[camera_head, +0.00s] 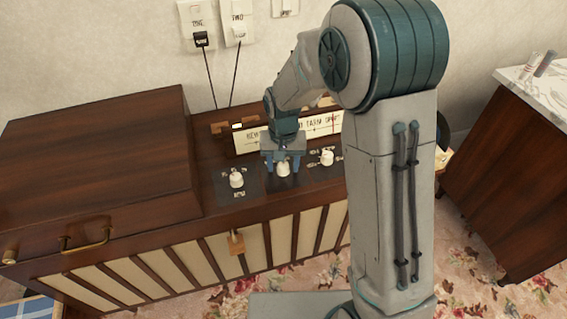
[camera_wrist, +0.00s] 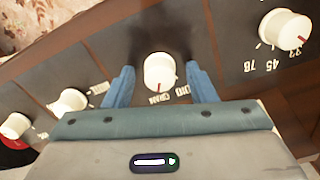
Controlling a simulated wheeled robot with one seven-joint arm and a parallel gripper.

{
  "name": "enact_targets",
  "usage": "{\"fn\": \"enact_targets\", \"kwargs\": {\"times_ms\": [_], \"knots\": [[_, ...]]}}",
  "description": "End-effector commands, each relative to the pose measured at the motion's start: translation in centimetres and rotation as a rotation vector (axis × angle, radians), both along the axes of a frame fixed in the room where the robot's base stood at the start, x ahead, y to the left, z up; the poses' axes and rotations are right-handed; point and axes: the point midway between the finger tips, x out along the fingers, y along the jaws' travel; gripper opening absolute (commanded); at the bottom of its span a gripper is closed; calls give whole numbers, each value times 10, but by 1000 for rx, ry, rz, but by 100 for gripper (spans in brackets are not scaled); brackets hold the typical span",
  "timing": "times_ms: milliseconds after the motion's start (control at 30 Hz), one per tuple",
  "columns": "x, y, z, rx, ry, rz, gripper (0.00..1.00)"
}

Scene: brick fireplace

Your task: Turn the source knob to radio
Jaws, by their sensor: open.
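The source knob (camera_head: 283,170) is the cream middle knob on the cabinet's dark control panel. In the wrist view the knob (camera_wrist: 158,68) has a red mark pointing down the picture, near a label that seems to read GRAM. Another label right of that is partly covered by a finger. My gripper (camera_head: 282,172) is open and reaches down over the knob. In the wrist view its two blue fingers (camera_wrist: 160,75) stand on either side of the knob, with a gap visible on both sides.
A speed knob (camera_wrist: 285,28) marked 33, 45 and 78 sits to one side. Another cream knob (camera_head: 327,157) is on the other side. A tuning dial (camera_head: 255,139) stands behind. A raised wooden lid section (camera_head: 95,150) fills the cabinet's left. A marble-topped cabinet (camera_head: 515,180) is at right.

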Motion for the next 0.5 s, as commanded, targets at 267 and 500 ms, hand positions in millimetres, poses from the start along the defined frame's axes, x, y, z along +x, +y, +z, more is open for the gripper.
{"fn": "enact_targets", "kwargs": {"times_ms": [267,500], "knots": [[0,0,0,0,0,0,23],[0,0,0,0,0,2,6]]}}
